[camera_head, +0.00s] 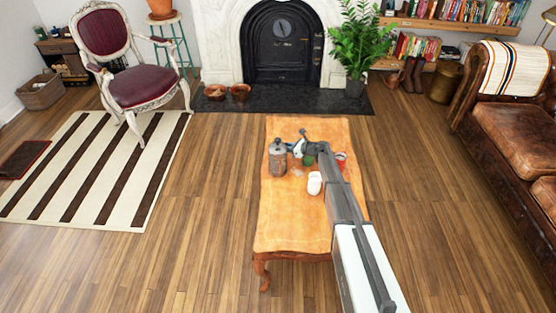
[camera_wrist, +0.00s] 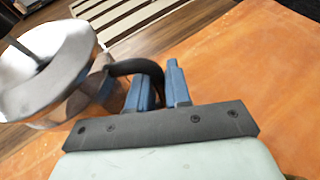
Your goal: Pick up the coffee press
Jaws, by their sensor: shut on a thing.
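The coffee press (camera_head: 278,158) stands on the wooden table, a grey metal and glass cylinder with a knob on top. In the wrist view its shiny round lid (camera_wrist: 55,65) and black handle (camera_wrist: 135,67) fill the upper left. My gripper (camera_head: 292,148) reaches in from the right side of the press. In the wrist view the blue fingers of my gripper (camera_wrist: 165,85) are shut on the black handle. The press looks upright in the head view. I cannot tell whether its base touches the table.
The orange-brown table (camera_head: 290,220) also holds a white cup (camera_head: 314,183), a green cup (camera_head: 308,160) and a red item (camera_head: 341,158), close to my arm. The table's front half is clear. A leather sofa (camera_head: 515,135) stands at right.

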